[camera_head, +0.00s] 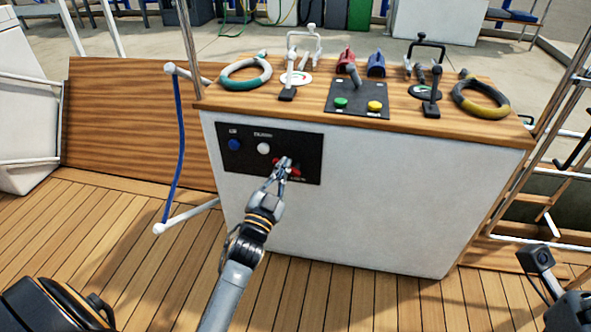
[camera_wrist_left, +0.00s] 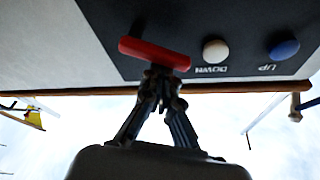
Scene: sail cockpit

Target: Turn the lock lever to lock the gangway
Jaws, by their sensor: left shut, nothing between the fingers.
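The lock lever (camera_wrist_left: 155,54) is a red bar on the black panel (camera_head: 230,160) on the front of the white console. In the wrist view it lies nearly level, slightly tilted. In the head view its red ends (camera_head: 295,172) show beside my fingers, which hide its middle. My left gripper (camera_head: 283,164) is shut and empty, its tips right at the lever's middle. The wrist view shows the closed fingertips (camera_wrist_left: 160,78) just below the bar; I cannot tell whether they touch. My right gripper's fingers are not visible.
A white button (camera_head: 264,149) and a blue button (camera_head: 234,144), labelled DOWN and UP, sit beside the lever. Handles and a control box (camera_head: 357,98) stand on the wooden console top. A white rail with a blue rope (camera_head: 179,140) stands left. The plank deck in front is clear.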

